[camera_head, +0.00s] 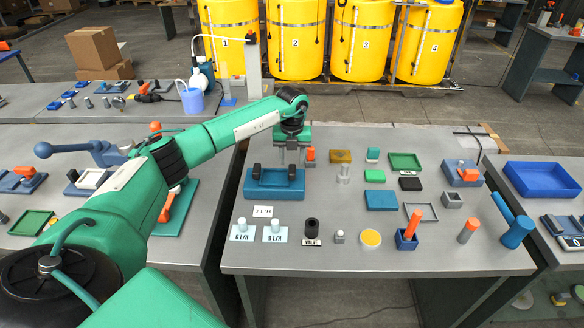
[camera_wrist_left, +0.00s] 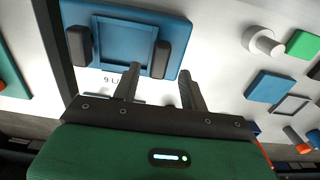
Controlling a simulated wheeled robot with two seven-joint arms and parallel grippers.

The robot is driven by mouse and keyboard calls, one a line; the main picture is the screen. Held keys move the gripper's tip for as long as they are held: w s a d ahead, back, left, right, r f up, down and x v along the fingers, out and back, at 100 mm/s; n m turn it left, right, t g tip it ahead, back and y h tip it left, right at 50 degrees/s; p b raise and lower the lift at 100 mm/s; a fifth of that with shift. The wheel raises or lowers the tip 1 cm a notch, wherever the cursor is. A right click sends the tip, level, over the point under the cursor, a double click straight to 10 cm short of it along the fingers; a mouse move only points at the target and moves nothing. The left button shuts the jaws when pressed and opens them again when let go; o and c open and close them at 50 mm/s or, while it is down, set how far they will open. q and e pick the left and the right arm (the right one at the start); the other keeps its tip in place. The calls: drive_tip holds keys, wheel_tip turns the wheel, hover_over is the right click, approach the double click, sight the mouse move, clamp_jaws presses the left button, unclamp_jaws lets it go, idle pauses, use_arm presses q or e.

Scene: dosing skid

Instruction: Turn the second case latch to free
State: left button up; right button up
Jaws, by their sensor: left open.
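A blue case (camera_head: 274,184) lies at the left of the middle table, with two dark latches, a left one (camera_head: 257,172) and a right one (camera_head: 292,172). In the left wrist view the case (camera_wrist_left: 122,22) shows a square recessed panel between the latches (camera_wrist_left: 79,45) and (camera_wrist_left: 161,60). Both latches stand alongside the panel; which is the second I cannot tell. My left gripper (camera_head: 291,158) hangs over the case's far right side. In the wrist view its fingers (camera_wrist_left: 157,84) are apart and empty, close to the right latch. I see no contact. My right gripper is not in view.
Labelled pale pieces (camera_head: 273,230) and a black cylinder (camera_head: 312,229) stand nearer the front edge. An orange-topped piece (camera_head: 310,156) and a grey fitting (camera_head: 343,173) are right of my gripper. Several blocks and trays fill the table's right half. Yellow tanks (camera_head: 362,38) stand behind.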

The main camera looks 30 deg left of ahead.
sight(292, 169)
use_arm(q)
wheel_tip(292, 169, up, 10)
drive_tip(key=b, duration=0.1)
drive_tip(key=shift+f, duration=0.2)
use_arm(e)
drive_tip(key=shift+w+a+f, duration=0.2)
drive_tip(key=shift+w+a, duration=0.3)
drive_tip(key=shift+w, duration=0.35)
